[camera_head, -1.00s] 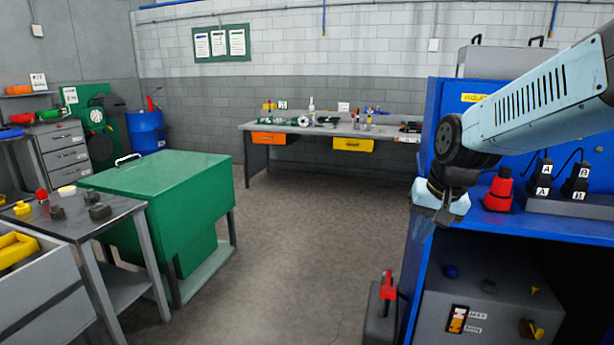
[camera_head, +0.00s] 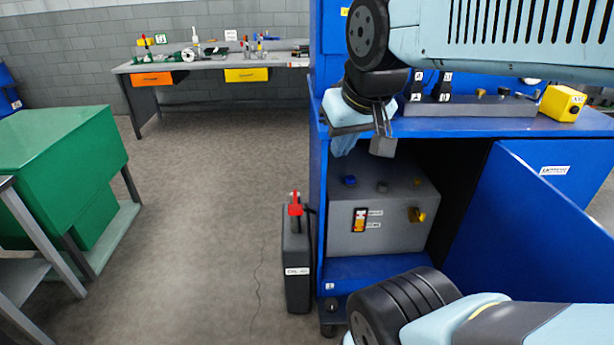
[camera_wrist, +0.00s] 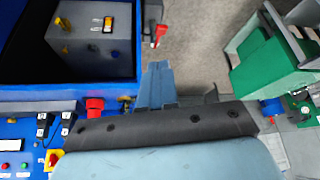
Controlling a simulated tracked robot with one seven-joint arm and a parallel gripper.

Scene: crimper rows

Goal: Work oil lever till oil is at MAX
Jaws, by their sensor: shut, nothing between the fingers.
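A grey tank (camera_head: 375,215) stands inside the open blue cabinet. Its front has a sight gauge (camera_head: 359,220) with a MAX label at its upper end; it shows red and yellow, but the exact level is too small to read. A dark can (camera_head: 297,268) with a red lever (camera_head: 295,205) on top stands on the floor against the cabinet's left side. The red lever also shows in the wrist view (camera_wrist: 160,32), beyond the fingers. My gripper (camera_head: 383,142) is shut and empty, at bench-top height by the cabinet's front left corner, above the tank and apart from the lever.
The blue cabinet door (camera_head: 565,225) hangs open at the right. Black labelled units and a yellow box (camera_head: 562,103) sit on the cabinet top. A green chest (camera_head: 60,175) stands at the left. The floor between is clear, with a workbench (camera_head: 215,62) at the back.

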